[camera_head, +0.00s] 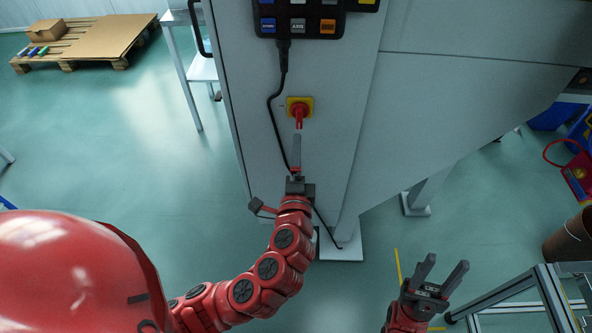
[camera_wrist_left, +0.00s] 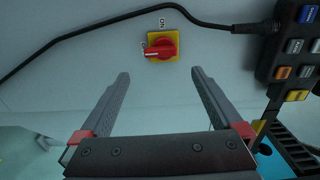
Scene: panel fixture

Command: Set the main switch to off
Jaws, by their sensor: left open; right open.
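The main switch is a red rotary knob on a yellow square plate (camera_head: 306,101), mounted on the grey machine panel. In the left wrist view the switch (camera_wrist_left: 161,46) lies beyond and between my fingertips, its handle pointing left. An "ON" label shows above the plate there; a label at its left is partly hidden. In the head view the handle points down. My left gripper (camera_head: 297,140) is just below the switch, fingers edge-on; in its wrist view the jaws (camera_wrist_left: 160,78) are open and empty, apart from the knob. My right gripper (camera_head: 443,268) is open and empty at lower right.
A black button pendant (camera_head: 300,16) hangs above the switch, and its cable (camera_head: 270,105) runs down left of it. A metal frame (camera_head: 545,290) stands near my right gripper. A pallet with cardboard (camera_head: 85,38) lies far left. Floor at left is mostly clear.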

